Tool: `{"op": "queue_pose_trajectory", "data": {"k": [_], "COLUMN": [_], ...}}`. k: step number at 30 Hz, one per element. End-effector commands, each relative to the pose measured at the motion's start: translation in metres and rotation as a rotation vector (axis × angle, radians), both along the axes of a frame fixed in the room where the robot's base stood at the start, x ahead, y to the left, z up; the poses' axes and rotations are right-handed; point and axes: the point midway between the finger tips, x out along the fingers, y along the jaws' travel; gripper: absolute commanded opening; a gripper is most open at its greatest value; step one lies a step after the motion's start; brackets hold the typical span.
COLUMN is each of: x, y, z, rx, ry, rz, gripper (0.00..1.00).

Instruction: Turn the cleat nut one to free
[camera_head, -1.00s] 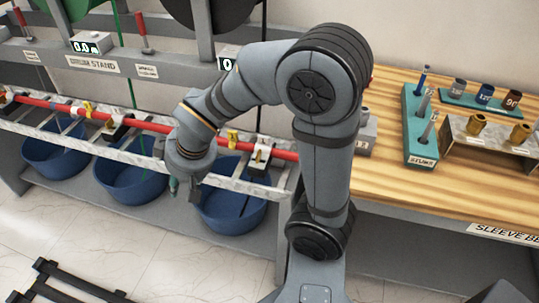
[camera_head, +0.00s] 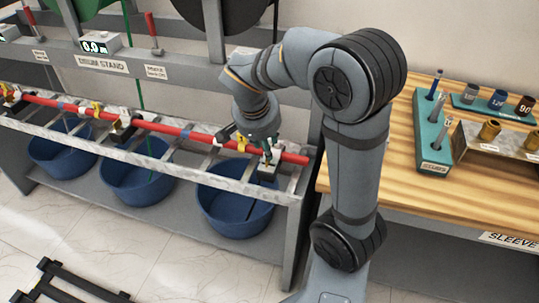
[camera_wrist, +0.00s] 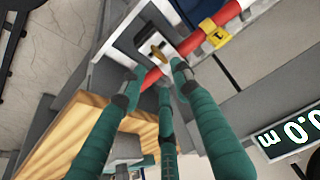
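A red cable (camera_head: 180,132) runs along the grey ladder rack. At its right end a black-and-white cleat (camera_head: 267,172) sits across it, partly hidden by my gripper (camera_head: 268,152). In the wrist view the cleat (camera_wrist: 143,42) has a pale top plate with a brass nut (camera_wrist: 158,51) on it. My gripper (camera_wrist: 158,82) shows three green fingers, spread apart, with their tips near the cleat and nothing between them. The tips appear short of the nut; the exact gap cannot be told. More cleats (camera_head: 124,129) sit along the cable to the left.
A yellow tag (camera_wrist: 214,34) is on the cable beside the cleat. Blue tubs (camera_head: 236,205) stand under the rack. A wooden bench (camera_head: 395,165) with a teal stand (camera_head: 432,140) and sleeves is to the right. Drums hang behind the rack.

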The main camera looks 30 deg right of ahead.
Motion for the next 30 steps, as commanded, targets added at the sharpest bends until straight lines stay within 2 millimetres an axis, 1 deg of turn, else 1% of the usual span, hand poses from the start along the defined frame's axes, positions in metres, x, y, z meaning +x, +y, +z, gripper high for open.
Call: {"op": "queue_pose_trajectory", "data": {"k": [1, 6, 9, 12, 16, 23, 30], "x": [0.001, 0.01, 0.014, 0.017, 0.019, 0.019, 0.019], "y": [-0.003, -0.012, -0.015, -0.018, -0.019, -0.019, -0.019], "z": [-0.012, -0.04, -0.053, -0.061, -0.066, -0.066, -0.066], "rx": [-0.001, 0.0, 0.0, 0.0, 0.001, 0.002, 0.001], "ry": [0.006, 0.005, 0.003, 0.002, 0.0, -0.001, 0.0], "rz": [0.0, 0.001, 0.002, 0.004, 0.004, 0.004, 0.004], "gripper": [0.31, 0.31, 0.31, 0.31, 0.31, 0.31, 0.18]}}
